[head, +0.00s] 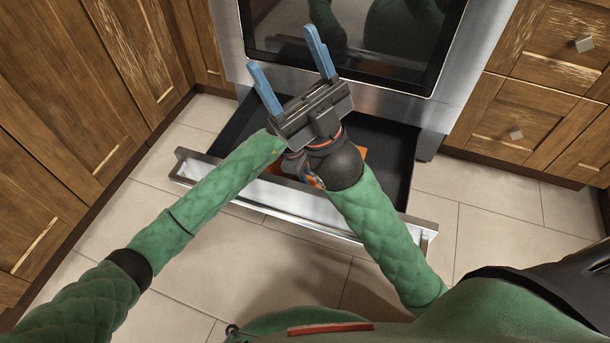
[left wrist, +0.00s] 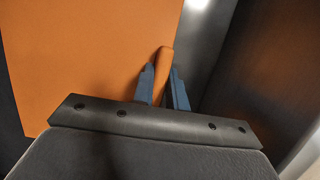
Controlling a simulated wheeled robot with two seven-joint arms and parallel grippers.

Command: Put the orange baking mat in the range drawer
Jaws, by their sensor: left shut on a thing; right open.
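The orange baking mat (head: 361,155) shows only in small patches in the head view, mostly hidden behind my right gripper. It lies within the outline of the open range drawer (head: 398,160); I cannot tell whether it rests on the drawer floor. In the left wrist view the mat (left wrist: 90,60) fills the upper left as a flat orange sheet. My left gripper (left wrist: 164,88) is shut on a raised orange part of the mat. In the head view that gripper is largely hidden under the right one. My right gripper (head: 280,47) is open and empty, above the drawer, its blue fingers pointing toward the oven.
The drawer's steel front and handle (head: 300,200) stand out from the range. The oven door (head: 350,40) is shut above it. Wooden cabinets flank both sides, left (head: 60,120) and right (head: 540,110). The tiled floor (head: 500,215) at right is clear.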

